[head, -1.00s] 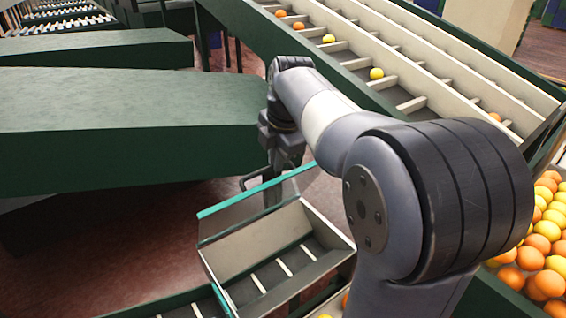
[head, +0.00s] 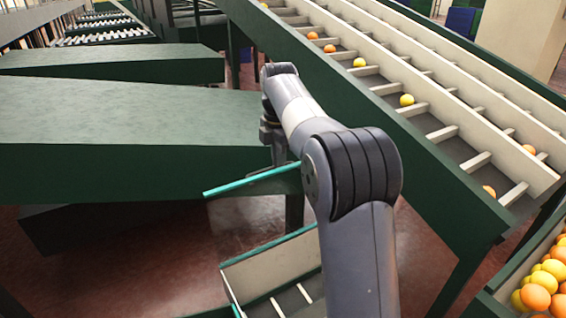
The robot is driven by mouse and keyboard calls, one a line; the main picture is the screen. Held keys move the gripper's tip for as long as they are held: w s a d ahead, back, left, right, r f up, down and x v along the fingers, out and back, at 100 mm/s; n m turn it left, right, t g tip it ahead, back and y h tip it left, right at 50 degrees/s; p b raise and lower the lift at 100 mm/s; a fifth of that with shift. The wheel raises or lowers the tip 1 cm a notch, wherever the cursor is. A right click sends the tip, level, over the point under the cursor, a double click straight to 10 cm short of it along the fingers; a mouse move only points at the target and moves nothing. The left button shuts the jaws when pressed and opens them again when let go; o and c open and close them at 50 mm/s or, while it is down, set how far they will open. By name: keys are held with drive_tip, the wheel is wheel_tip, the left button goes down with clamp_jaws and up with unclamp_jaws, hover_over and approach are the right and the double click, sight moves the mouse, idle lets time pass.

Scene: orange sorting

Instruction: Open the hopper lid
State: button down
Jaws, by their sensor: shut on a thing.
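The hopper (head: 272,268) is a pale, open-topped bin with a teal rim and slats inside, at the lower middle of the head view. My arm covers its right side. The hopper lid (head: 250,180) is a see-through panel with a teal edge, raised and tilted above the hopper's mouth, its edge apart from the rim. My gripper (head: 277,158) is at the lid's upper right, shut on the lid. The fingertips and the lid's handle are not clearly seen.
A slatted conveyor (head: 440,130) with scattered oranges and yellow fruit slopes along the right. A bin of fruit (head: 540,285) stands at the lower right. Long green benches (head: 130,120) fill the left, close behind my gripper. Brown floor (head: 130,265) shows at lower left.

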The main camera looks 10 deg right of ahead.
drive_tip(key=shift+w+a+f, duration=0.15)
drive_tip(key=shift+w+f, duration=0.1)
drive_tip(key=shift+f, duration=0.2)
drive_tip(key=c, duration=1.7)
unclamp_jaws()
drive_tip(key=shift+w, duration=0.2)
drive_tip(key=shift+o, duration=1.1)
drive_tip(key=shift+s+r, duration=0.1)
drive_tip(key=shift+r, duration=0.1)
wheel_tip(320, 180, up, 7)
drive_tip(key=shift+r, duration=0.2)
drive_tip(key=shift+f, duration=0.1)
wheel_tip(320, 180, down, 7)
drive_tip(key=shift+s+f, duration=0.1)
